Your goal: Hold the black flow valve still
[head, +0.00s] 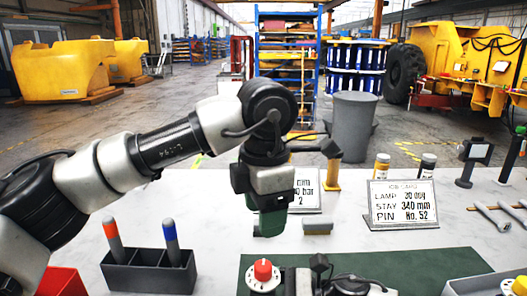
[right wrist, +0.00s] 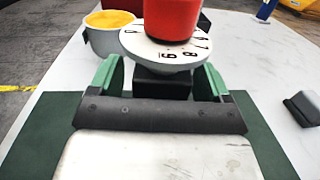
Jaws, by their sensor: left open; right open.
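The flow valve shows in the right wrist view as a black body (right wrist: 162,84) under a white numbered dial with a red knob (right wrist: 172,18). In the head view its white dial and red knob (head: 263,272) stand on the green mat (head: 420,265) at the bottom edge. My right gripper (right wrist: 160,78) is open, with one green finger on either side of the black body; contact cannot be made out. My left gripper (head: 270,215) is open and empty, pointing down over the white table beyond the dial; its far finger is mostly hidden.
A dark holder (head: 150,272) with red-topped and blue-topped sticks stands at left, near a red bin (head: 60,283). A small grey block (head: 317,226) lies beside my left gripper. A printed card (head: 402,205) stands at right. A grey cup with yellow contents (right wrist: 105,40) sits beyond the dial.

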